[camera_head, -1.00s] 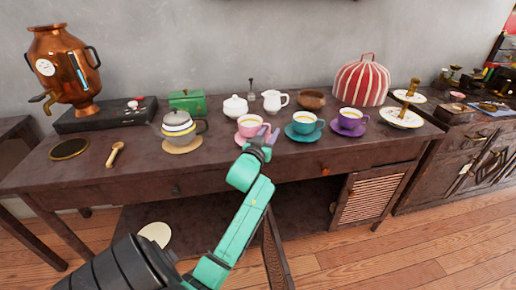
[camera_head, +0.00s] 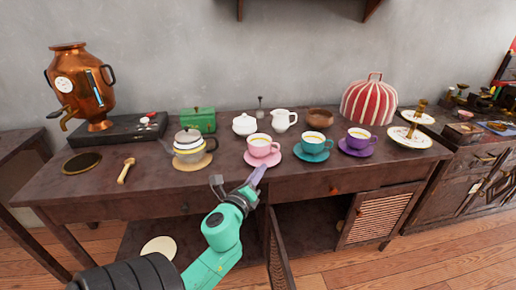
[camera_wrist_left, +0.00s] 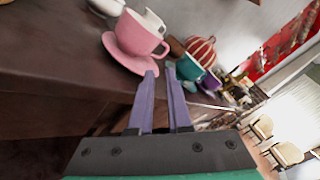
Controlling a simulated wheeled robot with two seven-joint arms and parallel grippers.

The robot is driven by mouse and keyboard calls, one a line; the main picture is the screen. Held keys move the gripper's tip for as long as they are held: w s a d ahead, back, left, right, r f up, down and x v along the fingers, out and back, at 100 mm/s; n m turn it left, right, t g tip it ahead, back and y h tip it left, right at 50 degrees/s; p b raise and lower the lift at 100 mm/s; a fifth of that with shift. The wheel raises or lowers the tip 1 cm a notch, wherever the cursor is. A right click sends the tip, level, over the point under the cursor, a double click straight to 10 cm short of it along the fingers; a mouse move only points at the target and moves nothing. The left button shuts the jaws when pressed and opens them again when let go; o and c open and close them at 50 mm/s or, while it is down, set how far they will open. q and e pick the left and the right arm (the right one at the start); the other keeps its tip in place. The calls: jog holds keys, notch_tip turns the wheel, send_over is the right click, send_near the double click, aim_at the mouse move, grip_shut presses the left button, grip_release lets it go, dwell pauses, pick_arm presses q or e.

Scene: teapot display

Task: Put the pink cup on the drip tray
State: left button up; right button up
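My left gripper (camera_head: 258,174) is at the table's front edge, in front of the saucer. Its purple fingers (camera_wrist_left: 161,76) are apart with a narrow, empty gap. A round dark disc with a gold rim, which looks like the drip tray (camera_head: 82,163), lies at the table's left, below the copper samovar's spout. My right gripper is out of view.
The samovar (camera_head: 85,85) stands on a black base at the left. A kettle (camera_head: 188,146) and a wooden scoop (camera_head: 126,170) lie between disc and cup. Teal (camera_head: 313,143) and purple (camera_head: 358,139) cups stand right of the pink one. A cabinet door hangs open below.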

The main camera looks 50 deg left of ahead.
aim_at(263, 148)
pick_arm(q)
jog(key=w+a+m, duration=0.1)
jog(key=w+m, duration=0.2)
jog(key=w, duration=0.1)
jog(key=w+a+m, duration=0.2)
jog(key=w+m, duration=0.1)
jog(key=w, duration=0.2)
jog(key=w+a+m, duration=0.1)
jog(key=w+m, duration=0.2)
jog(key=w, duration=0.1)
jog(key=shift+w+a+f+h, duration=0.1)
jog(key=shift+w+a+h, duration=0.05)
jog(key=shift+w+h, duration=0.2)
jog(key=shift+w, duration=0.2)
grip_shut()
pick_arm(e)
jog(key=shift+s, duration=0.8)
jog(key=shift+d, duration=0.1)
